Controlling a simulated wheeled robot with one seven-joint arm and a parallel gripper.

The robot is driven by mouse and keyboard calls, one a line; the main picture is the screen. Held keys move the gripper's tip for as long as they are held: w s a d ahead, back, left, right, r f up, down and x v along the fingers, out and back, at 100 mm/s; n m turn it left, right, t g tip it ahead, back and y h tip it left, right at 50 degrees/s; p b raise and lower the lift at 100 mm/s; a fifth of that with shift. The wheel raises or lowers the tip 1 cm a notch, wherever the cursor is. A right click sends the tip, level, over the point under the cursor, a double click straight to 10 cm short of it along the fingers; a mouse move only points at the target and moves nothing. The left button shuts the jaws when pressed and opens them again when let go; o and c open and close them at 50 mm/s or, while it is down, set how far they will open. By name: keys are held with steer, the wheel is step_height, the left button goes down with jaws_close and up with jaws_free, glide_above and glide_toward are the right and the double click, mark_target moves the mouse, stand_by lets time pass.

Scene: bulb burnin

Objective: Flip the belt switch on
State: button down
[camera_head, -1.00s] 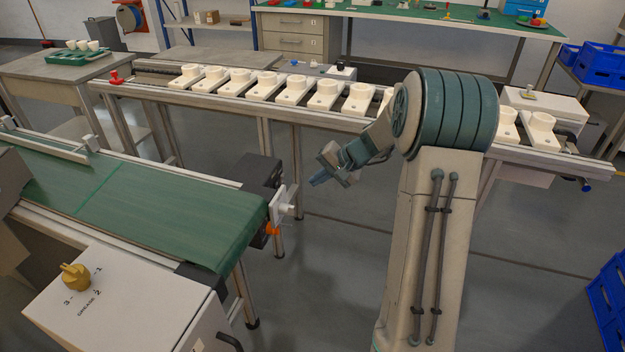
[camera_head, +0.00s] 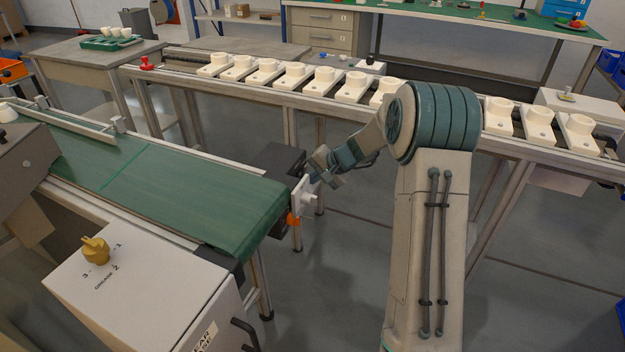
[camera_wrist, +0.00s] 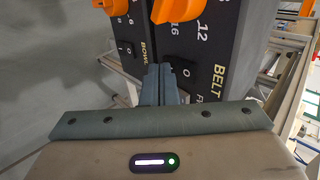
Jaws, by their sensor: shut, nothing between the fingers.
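The dark belt control panel (camera_wrist: 228,45) fills the upper right of the wrist view, with a BELT label, numbers and an orange knob (camera_wrist: 178,8). My gripper (camera_wrist: 162,72) is shut and empty, its fingertips at the panel's lower left edge beside a "0" mark.
A second dark panel marked BOWL (camera_wrist: 125,35) with a rocker switch and an orange knob sits left of the fingers. The green conveyor belt (camera_head: 175,195) lies left of my arm. A rail of white fixtures (camera_head: 295,75) runs behind. The floor right of my arm is clear.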

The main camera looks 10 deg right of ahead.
steer(key=shift+f+b, duration=0.15)
steer(key=shift+b, duration=0.15)
steer(key=shift+a+b, duration=0.1)
steer(key=shift+b, duration=0.3)
steer(key=shift+w, duration=0.1)
steer(key=shift+r+p, duration=0.4)
steer(key=shift+r, duration=0.5)
